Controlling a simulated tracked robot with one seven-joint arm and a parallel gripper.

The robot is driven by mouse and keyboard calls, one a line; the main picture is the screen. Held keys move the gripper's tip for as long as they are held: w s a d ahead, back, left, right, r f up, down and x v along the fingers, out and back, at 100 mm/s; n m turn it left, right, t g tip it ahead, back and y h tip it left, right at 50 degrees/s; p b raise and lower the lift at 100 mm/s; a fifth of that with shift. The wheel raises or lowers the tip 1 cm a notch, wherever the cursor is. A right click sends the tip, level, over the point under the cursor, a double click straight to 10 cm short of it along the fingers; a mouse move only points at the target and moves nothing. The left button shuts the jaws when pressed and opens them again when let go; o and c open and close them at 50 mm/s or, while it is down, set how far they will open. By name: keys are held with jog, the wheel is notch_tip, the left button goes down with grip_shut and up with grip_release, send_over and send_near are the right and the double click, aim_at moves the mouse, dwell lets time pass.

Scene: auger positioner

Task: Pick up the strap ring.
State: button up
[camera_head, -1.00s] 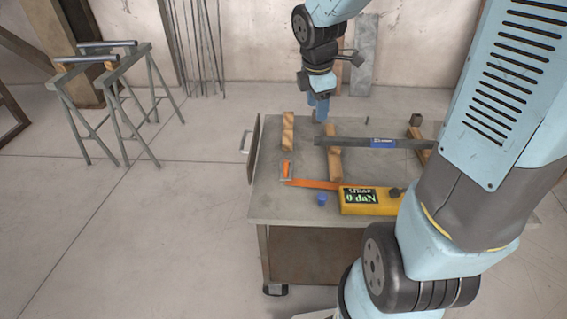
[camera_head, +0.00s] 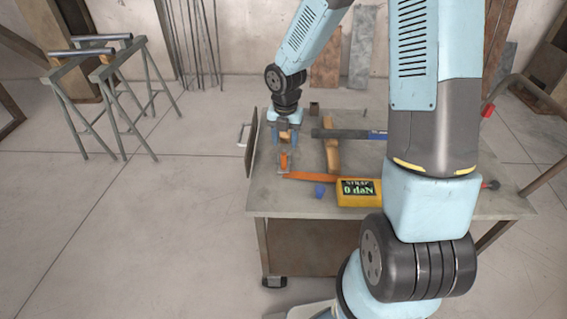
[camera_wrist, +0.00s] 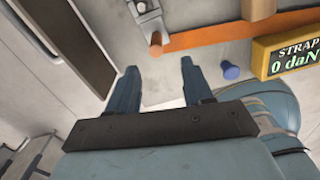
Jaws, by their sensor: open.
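The orange strap (camera_head: 310,177) lies on the workbench and runs left from a yellow tension meter (camera_head: 355,192) reading "STRAP 0 daN". At its left end is a small metal fitting with an orange upright piece (camera_head: 284,161), probably the strap ring. In the wrist view this end shows as a grey metal bracket (camera_wrist: 150,22) with a copper-orange peg (camera_wrist: 156,46). My gripper (camera_head: 288,146) is above the left part of the bench, close to this fitting. In the wrist view its two fingers (camera_wrist: 160,78) are apart and empty, with the peg just beyond the gap.
A blue knob (camera_head: 320,190) stands beside the strap. A wooden block (camera_head: 332,156) supports a dark bar with a blue part (camera_head: 345,134). A door-like panel with a handle (camera_head: 246,140) stands at the bench's left edge. Sawhorses (camera_head: 105,90) stand far left.

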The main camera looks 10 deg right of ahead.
aim_at(284, 153)
notch_tip(284, 153, down, 5)
jog(key=shift+r, duration=0.15)
jog(key=shift+w+a+f, duration=0.1)
jog(key=shift+w+f, duration=0.1)
jog(key=shift+f, duration=1.1)
jog(key=shift+w+a+f, duration=0.1)
jog(key=shift+w+f, duration=0.05)
jog(key=shift+f, duration=1.15)
jog(key=shift+c, duration=0.5)
grip_shut()
